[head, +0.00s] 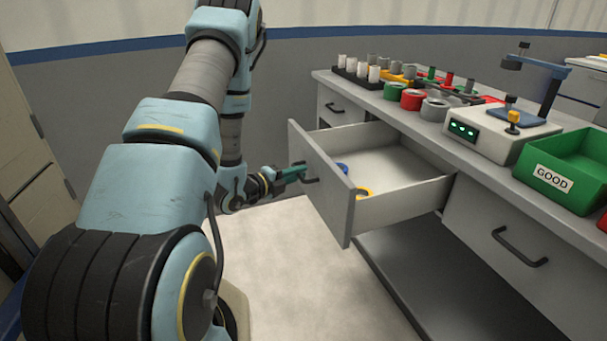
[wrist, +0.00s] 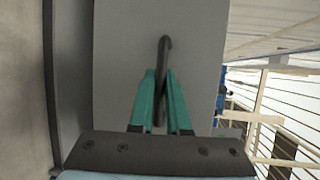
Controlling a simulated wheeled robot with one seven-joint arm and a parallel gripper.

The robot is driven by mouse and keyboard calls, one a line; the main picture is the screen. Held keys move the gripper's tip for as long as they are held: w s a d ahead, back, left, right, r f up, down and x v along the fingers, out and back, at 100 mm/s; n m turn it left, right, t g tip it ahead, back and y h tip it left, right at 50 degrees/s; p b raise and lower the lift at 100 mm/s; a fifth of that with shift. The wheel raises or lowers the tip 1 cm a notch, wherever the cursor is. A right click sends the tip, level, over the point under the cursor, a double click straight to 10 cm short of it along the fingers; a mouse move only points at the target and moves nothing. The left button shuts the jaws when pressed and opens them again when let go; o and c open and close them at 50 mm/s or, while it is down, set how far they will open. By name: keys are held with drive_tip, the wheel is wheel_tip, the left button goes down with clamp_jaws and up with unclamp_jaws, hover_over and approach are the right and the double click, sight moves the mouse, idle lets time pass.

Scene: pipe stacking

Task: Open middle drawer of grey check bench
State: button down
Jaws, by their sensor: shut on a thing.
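The grey check bench (head: 400,122) stands at the right in the head view. Its middle drawer (head: 322,185) is pulled far out, and its pale inside shows. A blue ring (head: 343,168) and a yellow ring (head: 362,191) lie in it, partly hidden by the drawer front. My gripper (head: 301,172) is at the drawer front, its green fingers shut on the dark bar handle (head: 312,180). In the wrist view the handle (wrist: 164,52) stands between the two green fingers (wrist: 160,98), against the grey drawer front (wrist: 115,60).
A shut drawer with its handle (head: 520,246) is at the right, another (head: 340,106) at the left. The bench top holds pipe pieces (head: 412,98), a tester box (head: 490,130) and a green GOOD bin (head: 570,172). The floor (head: 300,250) before the open drawer is clear.

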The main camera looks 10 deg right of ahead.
drive_tip(key=c, duration=0.9)
unclamp_jaws()
drive_tip(key=shift+a, duration=0.1)
drive_tip(key=b+v, duration=0.1)
drive_tip(key=v, duration=0.9)
drive_tip(key=shift+s+a, duration=0.25)
